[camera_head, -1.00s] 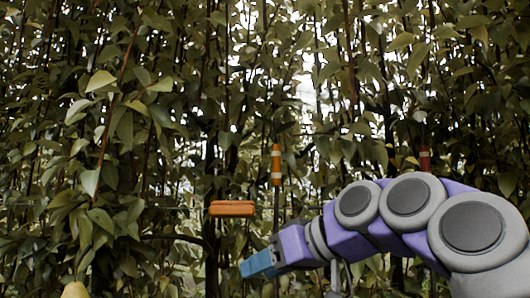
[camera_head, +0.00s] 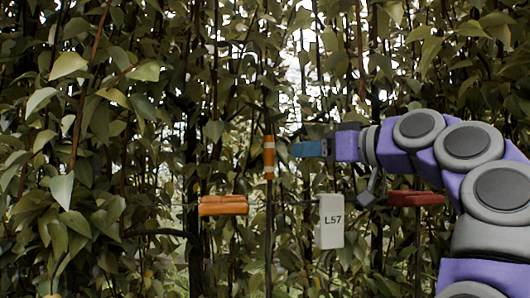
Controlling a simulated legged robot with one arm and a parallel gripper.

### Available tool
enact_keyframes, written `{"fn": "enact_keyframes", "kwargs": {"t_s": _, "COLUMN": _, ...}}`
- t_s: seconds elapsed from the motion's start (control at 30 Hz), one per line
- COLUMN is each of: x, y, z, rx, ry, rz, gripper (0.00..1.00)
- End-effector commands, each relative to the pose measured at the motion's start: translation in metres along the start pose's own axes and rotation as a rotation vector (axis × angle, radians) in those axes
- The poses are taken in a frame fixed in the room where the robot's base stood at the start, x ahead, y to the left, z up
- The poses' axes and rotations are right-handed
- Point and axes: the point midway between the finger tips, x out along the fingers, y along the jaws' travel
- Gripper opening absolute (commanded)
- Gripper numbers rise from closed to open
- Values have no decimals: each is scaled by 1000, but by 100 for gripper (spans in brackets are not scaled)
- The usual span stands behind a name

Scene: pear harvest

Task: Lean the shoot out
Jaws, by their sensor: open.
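A thin upright shoot (camera_head: 268,225) stands left of the picture's middle, with an orange band with white stripes (camera_head: 269,158) around it. My gripper (camera_head: 300,149), with blue fingers, points left and shows just right of the band at about its height. A small gap shows between the fingertips and the band in the picture; the depth between them is unclear. The gripper is open, seen from the side, with nothing visible in it. The shoot's upper part blends into the leaves.
An orange block (camera_head: 223,205) is left of the shoot and a red block (camera_head: 416,198) is right, below my arm. A white tag marked L57 (camera_head: 331,221) hangs between them. Dense leaves and thin stems fill the background.

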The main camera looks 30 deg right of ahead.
Motion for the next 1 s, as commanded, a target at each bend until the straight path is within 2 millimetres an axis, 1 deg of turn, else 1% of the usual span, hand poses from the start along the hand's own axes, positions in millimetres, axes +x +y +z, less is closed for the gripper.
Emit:
{"fn": "enact_keyframes", "kwargs": {"t_s": 0.03, "x": 11, "y": 0, "z": -1, "rx": 0, "ry": -3, "rz": -1, "gripper": 50}}
{"fn": "enact_keyframes", "kwargs": {"t_s": 0.3, "x": 64, "y": 0, "z": -1, "rx": 1, "ry": -4, "rz": -1, "gripper": 50}}
{"fn": "enact_keyframes", "kwargs": {"t_s": 0.5, "x": 102, "y": 0, "z": -1, "rx": 1, "ry": -4, "rz": -2, "gripper": 50}}
{"fn": "enact_keyframes", "kwargs": {"t_s": 0.6, "x": 116, "y": 1, "z": 0, "rx": 2, "ry": -4, "rz": -2, "gripper": 50}}
{"fn": "enact_keyframes", "kwargs": {"t_s": 0.8, "x": 132, "y": 0, "z": -2, "rx": 1, "ry": 2, "rz": -1, "gripper": 50}}
{"fn": "enact_keyframes", "kwargs": {"t_s": 1.0, "x": 136, "y": 0, "z": -1, "rx": 1, "ry": 2, "rz": -1, "gripper": 50}}
